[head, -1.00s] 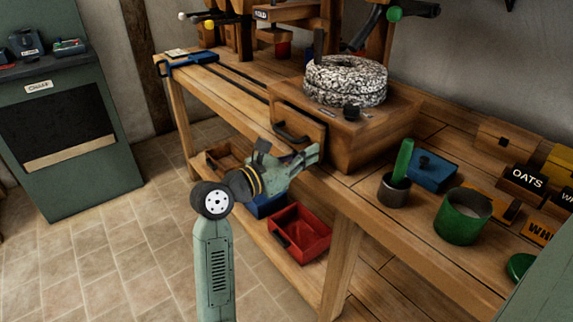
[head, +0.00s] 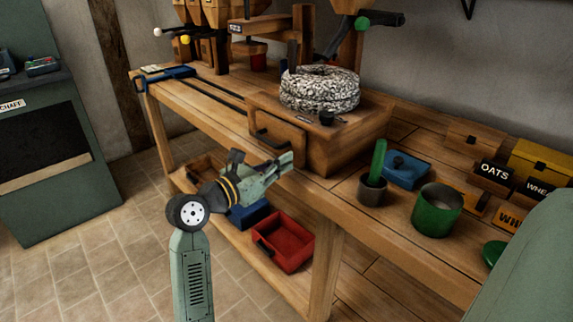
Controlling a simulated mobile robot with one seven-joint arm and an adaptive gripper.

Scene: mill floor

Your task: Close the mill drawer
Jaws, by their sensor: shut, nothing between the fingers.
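The mill is a wooden box (head: 345,137) on the workbench, with a speckled round millstone (head: 320,90) on top. Its drawer front (head: 285,133) faces the left front side and carries a dark bar handle (head: 268,142). The front appears to stand slightly out from the box, but how far is hard to tell. My gripper (head: 286,163) is shut and empty. In the picture its fingertips are just below and right of the handle, by the drawer's lower edge. I cannot tell whether they touch it.
A red bin (head: 284,242) sits on the lower shelf. Open tiled floor (head: 110,235) lies to the left.

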